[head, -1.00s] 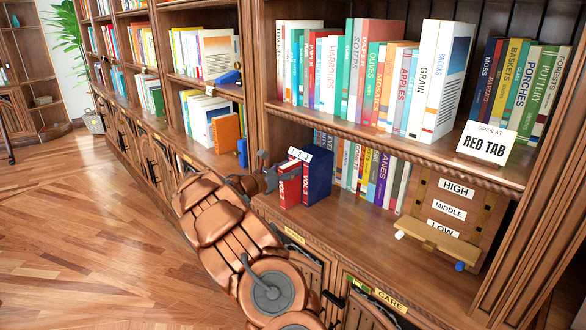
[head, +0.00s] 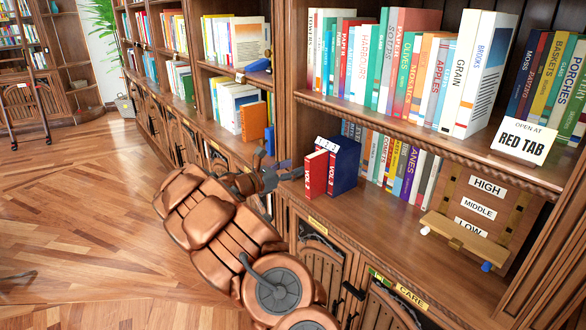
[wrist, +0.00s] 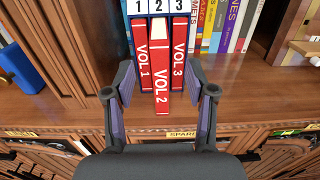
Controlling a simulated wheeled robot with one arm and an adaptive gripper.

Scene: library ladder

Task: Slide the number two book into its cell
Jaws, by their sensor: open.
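A dark blue case (head: 345,167) with labels 1, 2, 3 stands on the lower shelf. In the wrist view, red books VOL 1 (wrist: 143,62) and VOL 3 (wrist: 179,65) stand in its outer cells. The red VOL 2 book (wrist: 161,82) stands between them, in line with the middle cell and sticking out towards me. My gripper (wrist: 161,90) is open, one finger on each side of VOL 2, with gaps beside it. In the head view my gripper (head: 272,172) is just left of the books. How deep VOL 2 sits is hard to tell.
Several books (head: 390,165) stand right of the case. A board marked HIGH, MIDDLE, LOW (head: 480,210) with a wooden bar is further right. The shelf front before the case is clear.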

